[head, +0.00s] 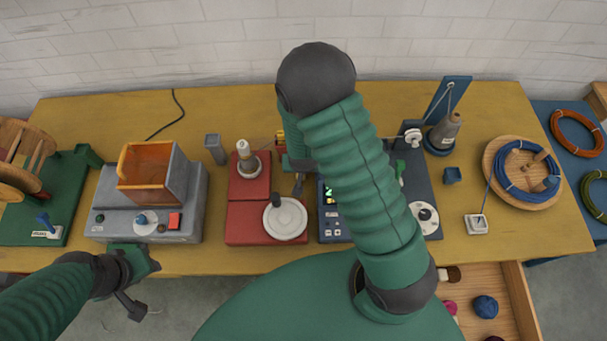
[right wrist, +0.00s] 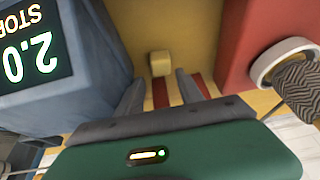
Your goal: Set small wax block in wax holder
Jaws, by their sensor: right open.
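A small cream block (right wrist: 160,63), which looks like the wax block, lies on the yellow table in the right wrist view. My right gripper (right wrist: 160,80) is open, with the block just beyond and between its fingertips, apart from them. In the head view the right gripper (head: 298,186) is low between the red machine and the blue display unit, largely hidden by my arm; the block does not show there. My left gripper (head: 138,282) is at the table's front left edge, and its jaw state is unclear. I cannot tell which thing is the wax holder; a small blue cup (head: 452,175) stands at the right.
The red machine (head: 265,222) and display unit (right wrist: 35,55) closely flank the right gripper. A grey machine with an orange bin (head: 150,172) stands left. A wooden spool (head: 522,200) is far right.

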